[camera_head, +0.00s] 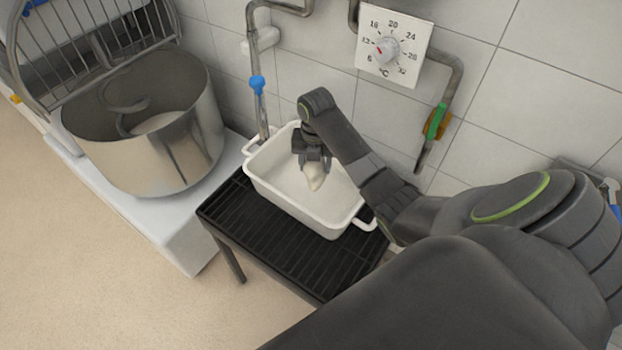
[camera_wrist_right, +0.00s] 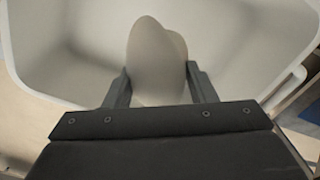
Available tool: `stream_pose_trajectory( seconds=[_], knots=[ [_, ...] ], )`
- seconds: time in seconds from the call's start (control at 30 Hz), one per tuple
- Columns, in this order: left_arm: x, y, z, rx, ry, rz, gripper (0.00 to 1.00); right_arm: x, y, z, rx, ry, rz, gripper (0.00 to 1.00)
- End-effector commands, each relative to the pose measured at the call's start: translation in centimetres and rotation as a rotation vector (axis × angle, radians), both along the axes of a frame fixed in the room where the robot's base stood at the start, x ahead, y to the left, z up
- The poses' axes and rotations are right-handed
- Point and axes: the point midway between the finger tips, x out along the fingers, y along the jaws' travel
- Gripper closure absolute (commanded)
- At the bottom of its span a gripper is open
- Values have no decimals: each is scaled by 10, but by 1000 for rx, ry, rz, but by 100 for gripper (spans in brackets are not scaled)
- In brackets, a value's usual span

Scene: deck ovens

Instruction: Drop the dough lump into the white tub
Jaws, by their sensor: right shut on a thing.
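The white tub (camera_head: 293,214) stands on a black slatted stand and has a handle at each end. My right gripper (camera_head: 313,168) is over the tub's opening and points down. It is shut on the pale dough lump (camera_head: 314,180), which hangs below the fingers within the tub's outline. In the right wrist view the dough lump (camera_wrist_right: 155,62) sits between the two fingers (camera_wrist_right: 160,88), with the tub's inside walls (camera_wrist_right: 70,50) around it. I cannot tell how far the lump is above the tub floor. My left gripper is not in view.
A large steel mixer bowl (camera_head: 160,140) with a wire guard (camera_head: 85,45) stands at the left. The black slatted stand (camera_head: 265,235) has bare slats in front of the tub. Pipes (camera_head: 257,60) and a temperature dial (camera_head: 392,45) are on the tiled wall behind.

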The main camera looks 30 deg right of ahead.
Motion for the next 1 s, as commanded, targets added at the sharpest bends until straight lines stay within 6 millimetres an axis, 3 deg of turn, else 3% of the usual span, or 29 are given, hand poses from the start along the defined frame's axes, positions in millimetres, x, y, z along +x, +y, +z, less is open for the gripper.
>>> stream_pose_trajectory(
  seconds=[0.27, 0.3, 0.47, 0.77, 0.87, 1.0],
  knots=[
    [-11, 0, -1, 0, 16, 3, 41, 0, 0, 0, 0, -1, 0, 83],
    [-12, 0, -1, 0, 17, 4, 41, 1, 0, 0, 0, -1, 0, 44],
    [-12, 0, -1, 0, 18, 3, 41, 0, 0, 0, -1, -1, 0, 24],
    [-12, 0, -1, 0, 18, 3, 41, 0, 0, 1, 1, 1, 0, 24],
    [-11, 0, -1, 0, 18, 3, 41, 0, 0, 9, 0, 0, 0, 24],
    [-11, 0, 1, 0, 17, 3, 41, 1, 0, 35, -2, -4, 1, 24]
  ],
)
